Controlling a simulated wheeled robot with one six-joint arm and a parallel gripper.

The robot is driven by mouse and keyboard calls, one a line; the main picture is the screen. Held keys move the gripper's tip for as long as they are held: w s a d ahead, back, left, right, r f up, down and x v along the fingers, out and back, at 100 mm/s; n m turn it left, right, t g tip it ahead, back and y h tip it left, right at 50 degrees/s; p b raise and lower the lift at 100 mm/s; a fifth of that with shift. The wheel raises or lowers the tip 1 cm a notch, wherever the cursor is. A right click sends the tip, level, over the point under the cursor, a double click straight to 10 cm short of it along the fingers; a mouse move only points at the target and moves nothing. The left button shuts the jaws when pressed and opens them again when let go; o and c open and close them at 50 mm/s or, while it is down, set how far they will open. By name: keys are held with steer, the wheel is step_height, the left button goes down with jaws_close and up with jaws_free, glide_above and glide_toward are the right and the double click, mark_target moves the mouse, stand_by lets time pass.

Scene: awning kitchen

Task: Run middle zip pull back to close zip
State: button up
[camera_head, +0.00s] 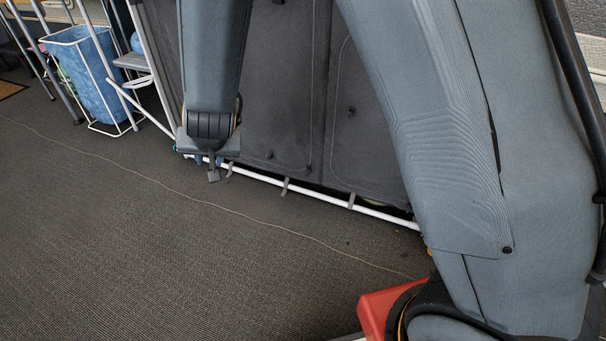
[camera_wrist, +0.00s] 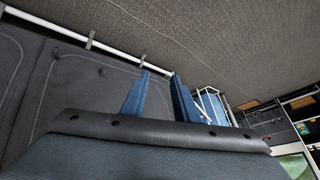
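The dark grey fabric cupboard front (camera_head: 285,90) has rounded seam or zip lines on its panels. A small dark tab (camera_head: 351,110) shows on the right panel, and another small dark tab (camera_head: 270,155) sits low on the left panel. I cannot tell which is the middle zip pull. My gripper (camera_head: 213,174) points down in front of the cupboard's lower left. In the wrist view, its two blue fingers (camera_wrist: 160,76) stand apart with nothing visible between them. The cupboard front (camera_wrist: 75,85) also shows to their left. My arm hides much of the cupboard.
A white frame bar (camera_head: 325,197) with grey straps runs along the cupboard's bottom. A blue bin in a white wire stand (camera_head: 92,80) and folding steps (camera_head: 135,62) stand at upper left. A thin cord (camera_head: 200,197) crosses the dark carpet, which is otherwise mostly clear.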

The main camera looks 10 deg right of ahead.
steer(key=w+d+f+m+t+h, duration=0.2)
steer(key=w+d+f, duration=0.2)
steer(key=w+f, duration=0.25)
steer(key=m+t+h+b, duration=0.2)
steer(key=m+h, duration=0.2)
steer(key=h, duration=0.4)
glide_toward(307, 174)
steer(key=b+x, duration=0.3)
steer(key=x, duration=0.4)
steer(key=shift+w+d, duration=0.15)
steer(key=shift+w, duration=0.05)
jaws_close()
